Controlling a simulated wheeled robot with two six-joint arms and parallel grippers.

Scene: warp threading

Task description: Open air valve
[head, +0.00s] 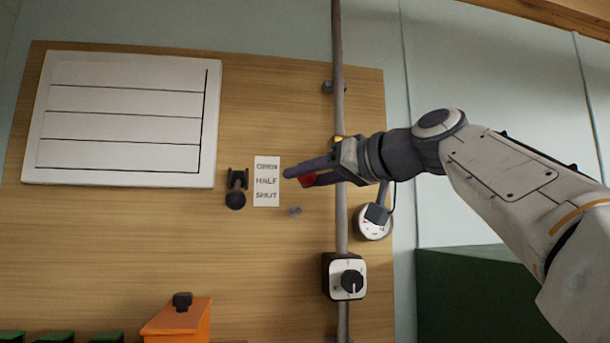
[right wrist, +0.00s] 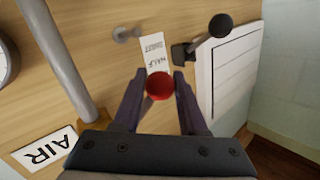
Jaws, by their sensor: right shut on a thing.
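A red ball knob (right wrist: 159,86) sits between the two dark fingers of my right gripper (right wrist: 158,76) in the right wrist view. In the head view a bit of the red knob (head: 308,180) shows beside the fingers of my right gripper (head: 292,173), which is shut on it. A label (head: 266,181) reading OPEN, HALF, SHUT is on the board just left of the fingertips. The vertical grey pipe (head: 340,80) passes behind the gripper, and a small yellow part (head: 339,140) shows there. The valve body and any lever behind the knob are mostly hidden. My left gripper is not in view.
A black bracket with a round knob (head: 236,190) stands left of the label. A small grey peg (head: 294,211) is below the fingers. A gauge (head: 374,222) and a black dial (head: 350,281) are near the pipe. An AIR sign (right wrist: 45,150) shows in the wrist view.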

